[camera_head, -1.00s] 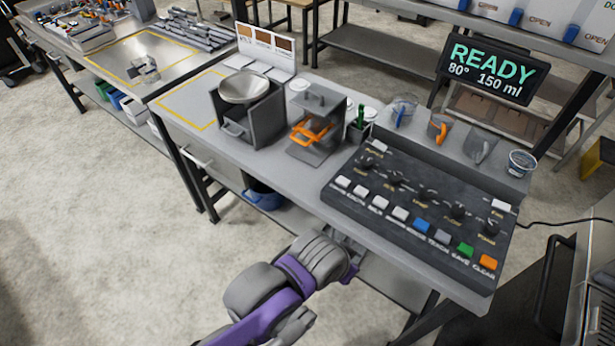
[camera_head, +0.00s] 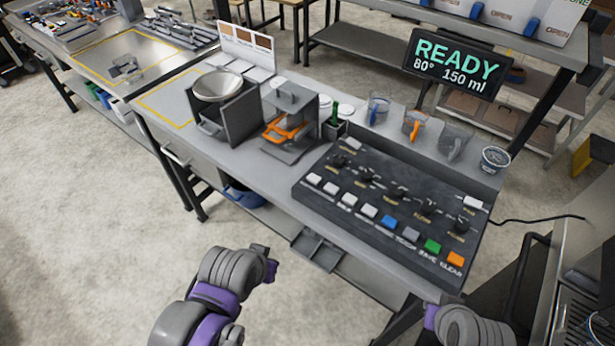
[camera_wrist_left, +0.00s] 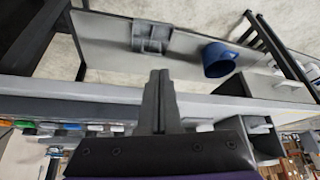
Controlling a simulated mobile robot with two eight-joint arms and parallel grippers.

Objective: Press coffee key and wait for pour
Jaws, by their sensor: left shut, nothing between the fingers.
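The dark key panel (camera_head: 372,188) lies on the bench with a front row of keys. Several white keys (camera_head: 350,199) are at its left, then blue (camera_head: 389,222), grey, green and orange (camera_head: 455,258). I cannot read which is the coffee key. The display (camera_head: 455,63) reads READY, 80°, 150 ml. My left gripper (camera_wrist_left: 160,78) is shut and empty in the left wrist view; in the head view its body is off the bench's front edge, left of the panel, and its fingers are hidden. My right arm (camera_head: 462,325) shows at the lower right; its fingers are not visible.
A grey unit with an orange part (camera_head: 288,128) and a grey box with a metal bowl (camera_head: 218,87) stand left of the panel. Clear cups with blue (camera_head: 378,108) and orange (camera_head: 415,123) handles stand behind it. A blue bin (camera_wrist_left: 218,60) is on the lower shelf.

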